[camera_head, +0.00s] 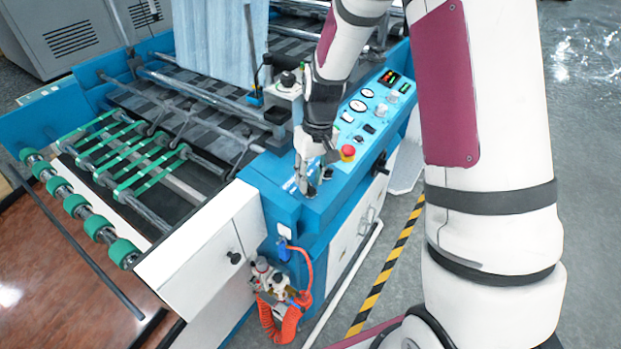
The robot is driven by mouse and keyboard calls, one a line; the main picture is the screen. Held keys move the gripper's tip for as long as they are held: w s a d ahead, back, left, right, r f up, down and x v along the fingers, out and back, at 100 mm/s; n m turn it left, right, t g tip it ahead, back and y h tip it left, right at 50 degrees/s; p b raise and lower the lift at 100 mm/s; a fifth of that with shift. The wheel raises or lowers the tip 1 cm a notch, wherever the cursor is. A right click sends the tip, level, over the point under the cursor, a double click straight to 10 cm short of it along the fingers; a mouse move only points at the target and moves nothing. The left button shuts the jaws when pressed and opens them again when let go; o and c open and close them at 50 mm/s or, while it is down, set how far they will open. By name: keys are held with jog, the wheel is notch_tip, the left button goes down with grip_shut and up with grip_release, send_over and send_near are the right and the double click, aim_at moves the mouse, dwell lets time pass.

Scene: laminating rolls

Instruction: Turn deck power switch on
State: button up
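The light-blue control panel (372,112) lies on top of the blue machine body. It carries gauges, knobs, small dark switches and a red emergency button (348,152). My gripper (309,187) points down at the near end of this panel, close to the left of the red button. Its fingertips are at or just above the panel surface; I cannot tell whether they touch a switch. The gripper hides part of the panel beneath it. No label naming the deck power switch can be read. The finger opening is too small to make out.
Green rollers and belts (125,150) fill the machine's left side. A white side box (205,240) and an orange coiled hose (290,310) are at the front. Yellow-black floor tape (385,275) runs along the right, with open grey floor beyond.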

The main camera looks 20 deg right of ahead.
notch_tip(320, 180, up, 11)
jog(key=d, duration=0.1)
jog(key=shift+d, duration=0.15)
jog(key=shift+r, duration=0.15)
dwell(0.4)
jog(key=s+a+r+t, duration=0.1)
jog(key=s+r+t, duration=0.2)
jog(key=s+r, duration=0.7)
jog(key=s+r+m+t+h, duration=0.1)
jog(key=s+r, duration=0.4)
jog(key=s, duration=0.8)
jog(key=shift+a+r+t, duration=0.35)
jog(key=shift+t, duration=0.55)
